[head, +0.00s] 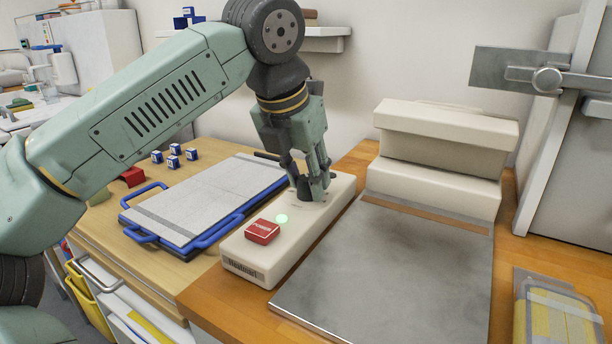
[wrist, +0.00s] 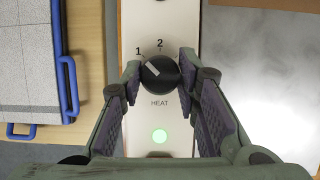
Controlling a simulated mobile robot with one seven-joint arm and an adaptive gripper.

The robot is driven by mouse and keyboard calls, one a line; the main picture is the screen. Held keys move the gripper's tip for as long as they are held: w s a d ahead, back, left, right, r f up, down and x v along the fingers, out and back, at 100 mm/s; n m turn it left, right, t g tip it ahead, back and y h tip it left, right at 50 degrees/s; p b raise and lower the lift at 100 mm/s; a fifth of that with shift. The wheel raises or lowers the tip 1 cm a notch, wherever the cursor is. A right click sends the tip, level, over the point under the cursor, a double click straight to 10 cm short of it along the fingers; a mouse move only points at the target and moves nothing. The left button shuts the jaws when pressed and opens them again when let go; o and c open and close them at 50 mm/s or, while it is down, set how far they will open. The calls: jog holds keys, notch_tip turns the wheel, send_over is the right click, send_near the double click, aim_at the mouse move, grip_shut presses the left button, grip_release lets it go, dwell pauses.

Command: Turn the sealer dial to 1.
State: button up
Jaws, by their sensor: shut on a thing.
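The sealer's long cream control box (head: 285,237) stands on the wooden counter beside a metal plate (head: 400,260). Its black dial (wrist: 160,73) shows in the wrist view, with the word HEAT below it and the marks 1 and 2 above. The dial's white pointer line slants to the upper left, toward the 1. My gripper (head: 313,190) points down over the far part of the box. In the wrist view its two fingers (wrist: 160,84) are shut on the dial, one on each side. In the head view the fingers hide the dial.
A red button (head: 262,232) and a lit green lamp (head: 281,219) are on the box's near part. A grey board with blue handles (head: 200,200) lies to the left. The sealer's cream head (head: 440,150) stands behind the plate. A yellow pack (head: 555,315) is at the right front.

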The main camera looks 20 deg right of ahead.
jog(key=o, duration=1.2)
jog(key=shift+c, duration=0.2)
jog(key=v, duration=1.2)
